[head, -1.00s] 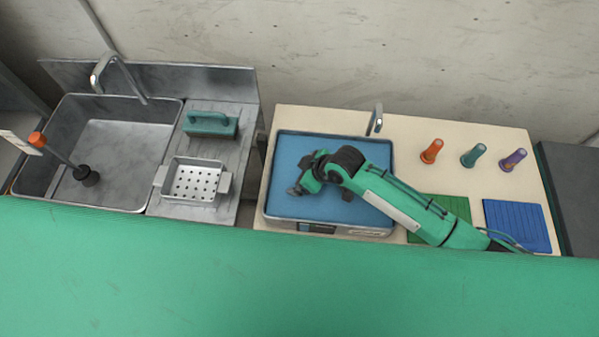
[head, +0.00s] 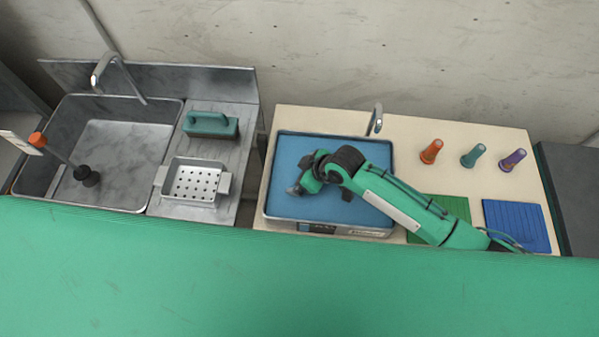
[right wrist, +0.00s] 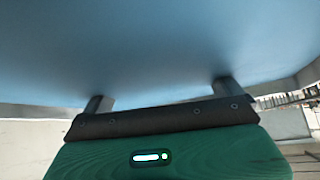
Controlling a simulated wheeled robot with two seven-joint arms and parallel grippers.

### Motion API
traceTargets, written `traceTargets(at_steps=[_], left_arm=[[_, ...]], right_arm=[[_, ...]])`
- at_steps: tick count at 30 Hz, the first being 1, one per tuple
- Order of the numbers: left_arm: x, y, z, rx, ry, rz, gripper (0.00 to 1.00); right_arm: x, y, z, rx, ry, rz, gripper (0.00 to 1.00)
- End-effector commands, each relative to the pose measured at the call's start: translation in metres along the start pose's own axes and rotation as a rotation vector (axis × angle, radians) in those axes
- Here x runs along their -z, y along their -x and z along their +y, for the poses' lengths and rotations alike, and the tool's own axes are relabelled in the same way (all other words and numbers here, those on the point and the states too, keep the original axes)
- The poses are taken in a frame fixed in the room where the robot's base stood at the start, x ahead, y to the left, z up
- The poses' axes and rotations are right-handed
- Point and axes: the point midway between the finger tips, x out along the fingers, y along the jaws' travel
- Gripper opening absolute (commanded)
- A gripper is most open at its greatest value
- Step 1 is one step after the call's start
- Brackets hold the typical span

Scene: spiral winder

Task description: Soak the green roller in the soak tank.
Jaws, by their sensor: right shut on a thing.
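The soak tank (head: 380,222) is a grey-rimmed basin with a flat blue surface inside. My right arm comes in from the right, and its gripper (head: 296,191) is over the tank's left part, pointing down. In the right wrist view the two fingers (right wrist: 160,92) reach down into the blue, and their tips are hidden. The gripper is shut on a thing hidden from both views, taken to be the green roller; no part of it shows. My left gripper is not in view.
Orange (head: 431,152), teal (head: 474,155) and purple (head: 512,160) upright pieces stand right of the tank, behind green (head: 452,207) and blue (head: 517,226) mats. A tap (head: 376,119) stands behind the tank. Left are a perforated tray (head: 196,183), a teal-handled block (head: 210,124) and a sink (head: 125,150).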

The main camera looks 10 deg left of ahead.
Motion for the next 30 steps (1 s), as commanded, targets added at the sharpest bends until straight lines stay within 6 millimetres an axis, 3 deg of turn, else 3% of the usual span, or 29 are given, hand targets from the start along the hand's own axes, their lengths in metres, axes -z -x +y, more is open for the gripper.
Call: traceTargets(at_steps=[30], left_arm=[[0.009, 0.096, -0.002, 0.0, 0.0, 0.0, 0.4]], right_arm=[[0.063, 0.083, 0.0, -0.001, 0.0, 0.002, 0.67]])
